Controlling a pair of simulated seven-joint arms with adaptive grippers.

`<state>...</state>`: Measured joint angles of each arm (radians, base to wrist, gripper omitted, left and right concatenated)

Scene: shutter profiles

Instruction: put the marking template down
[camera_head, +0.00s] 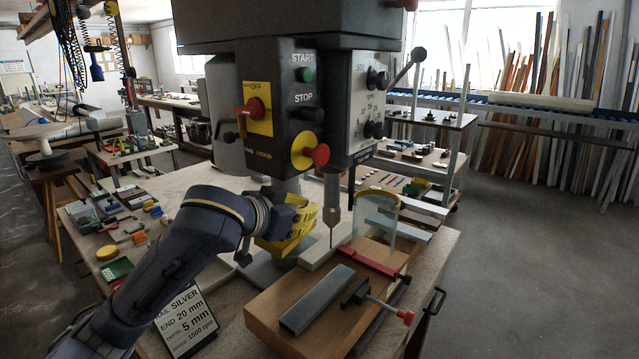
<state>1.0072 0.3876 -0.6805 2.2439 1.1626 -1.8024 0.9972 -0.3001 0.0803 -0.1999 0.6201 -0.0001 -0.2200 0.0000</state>
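My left arm reaches in from the lower left, and its gripper (287,222) is beside the drill press column, left of the drill bit. A yellow ribbed piece (284,240) shows at the gripper's end, low over the drill's base. I cannot tell whether this piece is the marking template or part of the gripper. The fingertips are partly hidden, so their opening is unclear. A grey metal profile (318,299) lies on a wooden block (275,318) at the front of the bench. My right gripper is not in view.
The drill press (285,110) stands over the bench, its bit (331,205) pointing down beside a clear guard (375,215). A red-handled clamp (378,300) is on the wooden block. A printed card (187,318) stands at front left. Small parts and a green tray (116,269) lie left.

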